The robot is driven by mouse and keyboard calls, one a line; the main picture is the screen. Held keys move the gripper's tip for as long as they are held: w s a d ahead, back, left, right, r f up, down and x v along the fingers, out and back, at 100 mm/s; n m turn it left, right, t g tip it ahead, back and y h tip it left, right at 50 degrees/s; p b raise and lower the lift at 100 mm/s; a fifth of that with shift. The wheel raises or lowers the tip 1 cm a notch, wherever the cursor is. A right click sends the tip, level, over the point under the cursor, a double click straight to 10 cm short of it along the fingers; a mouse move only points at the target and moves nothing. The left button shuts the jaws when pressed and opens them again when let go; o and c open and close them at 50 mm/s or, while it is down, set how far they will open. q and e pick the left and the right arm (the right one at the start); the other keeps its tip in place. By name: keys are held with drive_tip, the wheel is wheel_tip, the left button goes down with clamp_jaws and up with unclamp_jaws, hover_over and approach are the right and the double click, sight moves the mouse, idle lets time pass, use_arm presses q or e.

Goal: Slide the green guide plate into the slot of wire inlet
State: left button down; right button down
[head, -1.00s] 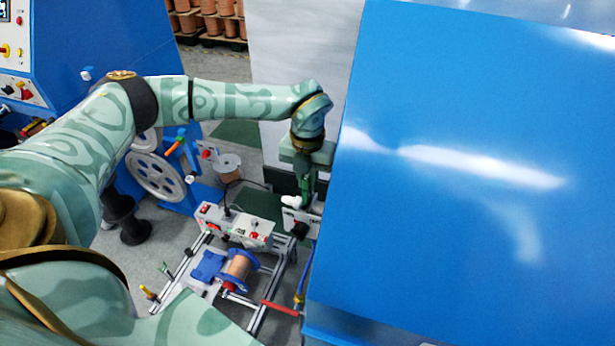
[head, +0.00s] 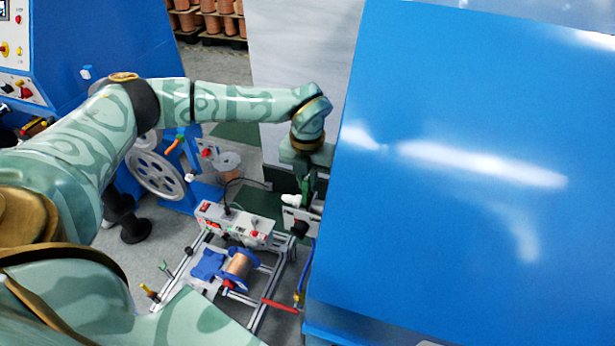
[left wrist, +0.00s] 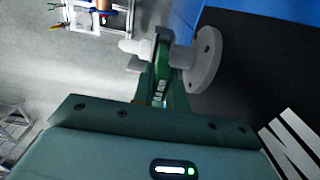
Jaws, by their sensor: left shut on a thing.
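My left gripper (head: 306,188) points down beside the left edge of the big blue cover. In the left wrist view its fingers (left wrist: 160,85) are shut on a narrow green piece, the green guide plate (left wrist: 162,58), mostly hidden between them. A pale grey fitting with a rounded white knob and a round flange (left wrist: 206,60), which I take as the wire inlet, lies right at the fingertips. In the head view the wire inlet (head: 299,216) is a small grey block under the gripper. Its slot is hidden, so I cannot tell whether the plate is inside it. My right gripper is out of view.
A large blue cover (head: 470,170) fills the right side, close to the gripper. Left of the inlet stands a metal frame with a control box (head: 235,224) and a copper wire spool (head: 240,265). A blue machine (head: 110,50) stands at the far left.

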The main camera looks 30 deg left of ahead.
sight(305, 194)
use_arm(q)
drive_tip(key=shift+f+b, duration=0.5)
drive_tip(key=shift+f, duration=0.85)
drive_tip(key=shift+f, duration=0.2)
idle(0.4)
drive_tip(key=shift+f, duration=0.6)
drive_tip(key=shift+s+f, duration=0.1)
drive_tip(key=c, duration=1.3)
unclamp_jaws()
drive_tip(key=shift+s, duration=0.15)
drive_tip(key=shift+c, duration=0.2)
drive_tip(key=shift+a+f, duration=0.1)
